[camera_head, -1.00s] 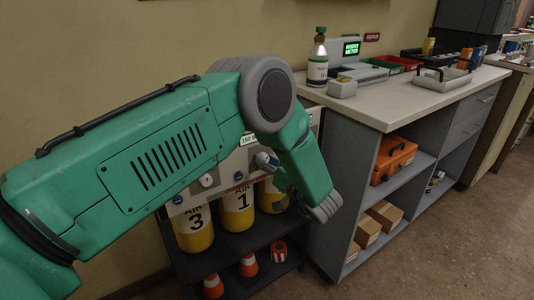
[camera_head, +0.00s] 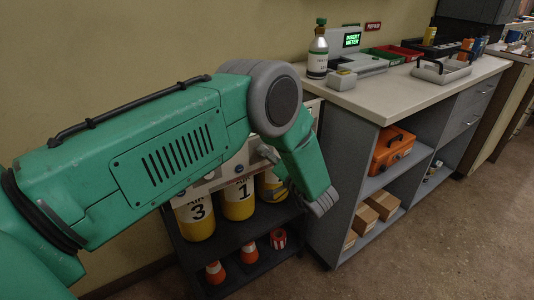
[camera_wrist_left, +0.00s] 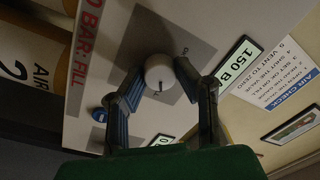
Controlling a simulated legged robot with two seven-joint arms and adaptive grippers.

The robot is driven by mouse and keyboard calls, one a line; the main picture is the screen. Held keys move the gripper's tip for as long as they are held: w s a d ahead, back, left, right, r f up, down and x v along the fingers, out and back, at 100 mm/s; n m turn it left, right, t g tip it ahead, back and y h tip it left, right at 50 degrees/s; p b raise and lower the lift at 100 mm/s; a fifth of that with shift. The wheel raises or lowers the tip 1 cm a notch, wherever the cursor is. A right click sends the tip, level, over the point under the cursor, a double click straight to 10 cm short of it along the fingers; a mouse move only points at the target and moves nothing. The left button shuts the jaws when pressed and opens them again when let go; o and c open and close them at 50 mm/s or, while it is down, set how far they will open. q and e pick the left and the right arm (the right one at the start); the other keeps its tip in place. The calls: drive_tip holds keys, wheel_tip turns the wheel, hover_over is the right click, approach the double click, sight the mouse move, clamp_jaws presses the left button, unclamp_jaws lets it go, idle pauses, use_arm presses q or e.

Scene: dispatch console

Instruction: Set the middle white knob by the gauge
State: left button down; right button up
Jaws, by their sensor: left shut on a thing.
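The white knob (camera_wrist_left: 159,72) sits on a grey square of the panel in the left wrist view. It is round with a dark mark at its lower edge. My left gripper (camera_wrist_left: 158,84) has a finger on either side of it and is shut on it. In the head view my green arm covers most of the panel, and my left gripper (camera_head: 270,157) shows only in part. The right gripper is out of view.
Yellow air cylinders (camera_head: 238,200) stand below the panel, above a dark shelf with orange cones (camera_head: 248,265). A grey counter (camera_head: 385,104) stands close on the right, holding a bottle (camera_head: 317,55) and trays.

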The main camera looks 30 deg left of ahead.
use_arm(q)
drive_tip(key=shift+w+d, duration=0.1)
drive_tip(key=shift+d, duration=0.05)
drive_tip(key=c, duration=1.5)
unclamp_jaws()
drive_tip(key=shift+c, duration=0.2)
drive_tip(key=o, duration=0.3)
drive_tip(key=shift+w+f, duration=0.1)
drive_tip(key=v, duration=1.2)
